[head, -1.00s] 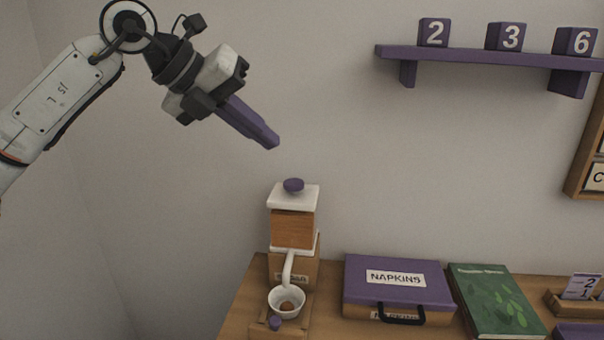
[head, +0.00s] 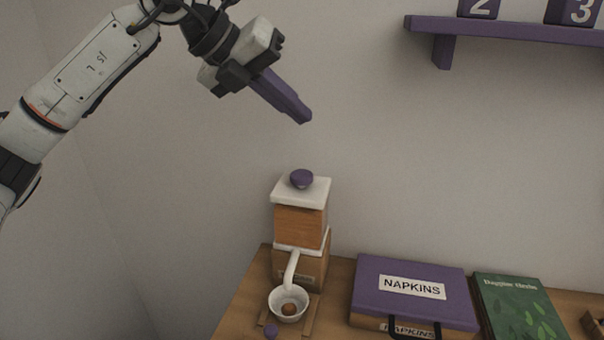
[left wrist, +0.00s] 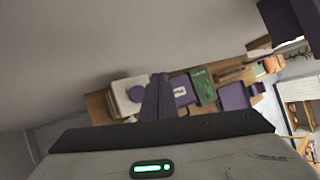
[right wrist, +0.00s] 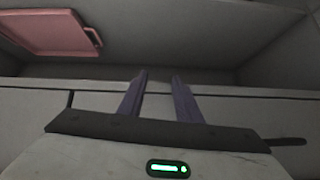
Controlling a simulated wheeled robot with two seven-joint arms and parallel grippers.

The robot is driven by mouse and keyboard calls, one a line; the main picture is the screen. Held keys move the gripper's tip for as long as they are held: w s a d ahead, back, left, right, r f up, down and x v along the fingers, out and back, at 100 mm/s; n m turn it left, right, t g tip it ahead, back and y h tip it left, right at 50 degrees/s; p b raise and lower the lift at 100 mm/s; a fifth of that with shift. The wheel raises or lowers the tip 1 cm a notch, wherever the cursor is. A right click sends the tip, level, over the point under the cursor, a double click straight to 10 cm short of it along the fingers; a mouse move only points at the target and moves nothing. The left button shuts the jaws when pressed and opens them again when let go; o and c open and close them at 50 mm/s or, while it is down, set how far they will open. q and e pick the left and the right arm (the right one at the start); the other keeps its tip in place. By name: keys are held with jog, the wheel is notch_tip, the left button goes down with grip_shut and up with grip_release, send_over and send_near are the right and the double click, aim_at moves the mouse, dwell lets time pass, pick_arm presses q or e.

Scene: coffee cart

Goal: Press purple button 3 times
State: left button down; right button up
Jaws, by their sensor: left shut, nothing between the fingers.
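A wooden coffee grinder (head: 300,228) with white plates stands at the left end of the table. A round purple knob (head: 301,178) sits on its white top. A smaller purple button (head: 271,331) is at the front of its base, beside a white cup (head: 288,304) under the spout. I cannot tell which is meant as the button. My left gripper (head: 306,118) is shut and empty, with purple fingers pointing down and right, above and apart from the knob. The left wrist view shows the purple knob (left wrist: 137,94) left of the fingers. My right gripper (right wrist: 159,77) is open and empty.
A purple napkins box (head: 411,287) and a green book (head: 520,308) lie right of the grinder on the wooden table (head: 240,305). A purple shelf (head: 510,29) with number blocks is on the wall. The right wrist view shows a pink panel (right wrist: 50,28).

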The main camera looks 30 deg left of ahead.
pick_arm(q)
jog(key=b, duration=0.5)
send_over(295, 176)
notch_tip(295, 176, down, 7)
jog(key=shift+f, duration=0.1)
jog(key=shift+f+b, duration=0.35)
jog(key=shift+f, duration=0.1)
dwell(1.2)
jog(key=shift+f, duration=0.4)
